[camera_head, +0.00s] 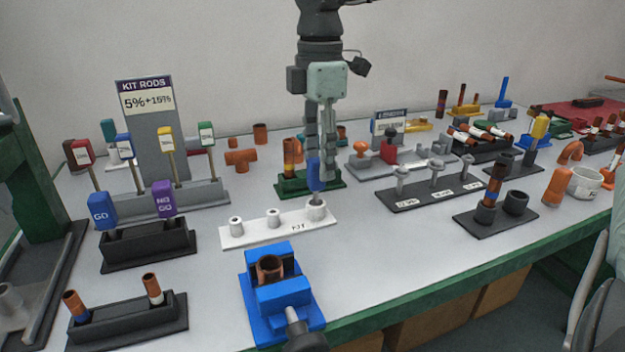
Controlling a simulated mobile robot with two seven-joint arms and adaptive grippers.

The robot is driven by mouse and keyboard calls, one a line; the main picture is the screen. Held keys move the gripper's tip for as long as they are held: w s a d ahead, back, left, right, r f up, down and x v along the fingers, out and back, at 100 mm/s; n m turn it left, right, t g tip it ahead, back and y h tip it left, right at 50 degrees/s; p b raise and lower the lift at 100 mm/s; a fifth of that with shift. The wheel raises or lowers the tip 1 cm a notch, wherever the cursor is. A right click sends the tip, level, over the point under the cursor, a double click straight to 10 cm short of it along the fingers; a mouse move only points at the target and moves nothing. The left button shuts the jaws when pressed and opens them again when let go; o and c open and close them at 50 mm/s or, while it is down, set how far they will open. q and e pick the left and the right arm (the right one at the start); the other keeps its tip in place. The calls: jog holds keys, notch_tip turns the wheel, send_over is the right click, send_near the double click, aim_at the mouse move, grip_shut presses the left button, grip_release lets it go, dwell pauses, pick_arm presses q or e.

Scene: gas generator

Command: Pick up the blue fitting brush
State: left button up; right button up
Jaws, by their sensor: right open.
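The blue fitting brush (315,174) stands upright, its lower end in the right-hand holder of a white rack (262,236). My right gripper (321,172) comes down from above with its fingers pointing down at the blue handle. The gripper is open, and the handle shows between or just in front of its fingers. Whether the fingers touch the handle cannot be told. My left gripper is not in view.
A green stand with a copper tube (289,157) is close behind the brush. A blue vise (281,290) stands in front of the white rack. A dark rack with grey fittings (434,190) is to the right. Bare tabletop (385,245) lies at the front right.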

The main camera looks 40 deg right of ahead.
aim_at(316, 184)
jog(key=f, duration=0.4)
jog(key=f+p, duration=0.1)
jog(key=f, duration=0.1)
jog(key=shift+w, duration=0.3)
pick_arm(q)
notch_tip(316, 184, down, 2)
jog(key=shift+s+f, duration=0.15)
pick_arm(e)
jog(key=shift+r, duration=0.1)
jog(key=c, duration=1.1)
